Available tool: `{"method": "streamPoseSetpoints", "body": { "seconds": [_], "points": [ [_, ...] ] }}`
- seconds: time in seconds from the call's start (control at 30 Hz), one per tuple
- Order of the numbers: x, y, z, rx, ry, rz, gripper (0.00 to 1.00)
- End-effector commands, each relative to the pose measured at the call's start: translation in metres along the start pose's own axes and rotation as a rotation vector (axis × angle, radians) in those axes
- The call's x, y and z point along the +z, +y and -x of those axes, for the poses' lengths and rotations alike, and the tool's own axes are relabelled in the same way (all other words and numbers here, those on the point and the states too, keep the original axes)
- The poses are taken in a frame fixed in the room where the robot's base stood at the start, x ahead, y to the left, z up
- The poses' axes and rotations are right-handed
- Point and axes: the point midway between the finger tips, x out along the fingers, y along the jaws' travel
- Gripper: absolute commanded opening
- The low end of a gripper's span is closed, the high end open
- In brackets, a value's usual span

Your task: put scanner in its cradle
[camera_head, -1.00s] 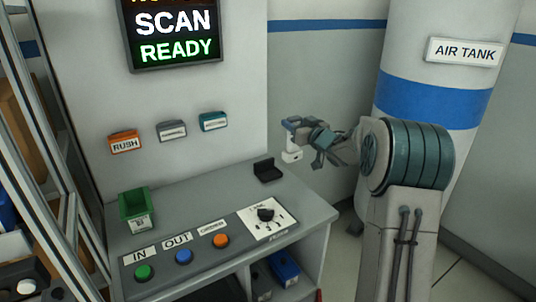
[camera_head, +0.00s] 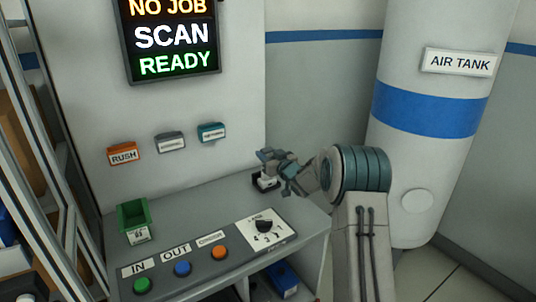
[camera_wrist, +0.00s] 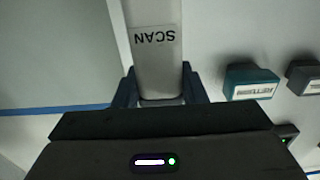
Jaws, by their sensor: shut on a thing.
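The cradle is mostly hidden behind the scanner and gripper.
The grey bench (camera_head: 195,212) carries a green bin (camera_head: 135,217), several coloured buttons and a dial (camera_head: 264,226). Orange, grey and teal holders hang on the wall above. A white air tank (camera_head: 425,110) stands at right behind my arm.

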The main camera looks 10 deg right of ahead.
Motion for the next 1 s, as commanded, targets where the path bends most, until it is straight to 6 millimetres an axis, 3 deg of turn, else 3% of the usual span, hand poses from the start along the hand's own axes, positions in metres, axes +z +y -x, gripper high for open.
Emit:
{"method": "streamPoseSetpoints", "body": {
  "seconds": [0.23, 0.27, 0.33, 0.73, 1.0],
  "points": [
    [0.003, 0.0, 0.0, 0.0, 0.002, 0.001, 0.0],
    [0.003, 0.001, 0.0, 0.001, 0.001, 0.001, 0.43],
    [0.002, 0.001, 0.0, 0.001, 0.0, 0.0, 0.6],
    [-0.003, 0.001, 0.001, 0.001, 0.0, 0.0, 0.6],
    [0.001, 0.002, 0.046, 0.004, 0.0, 0.001, 0.6]
  ]
}}
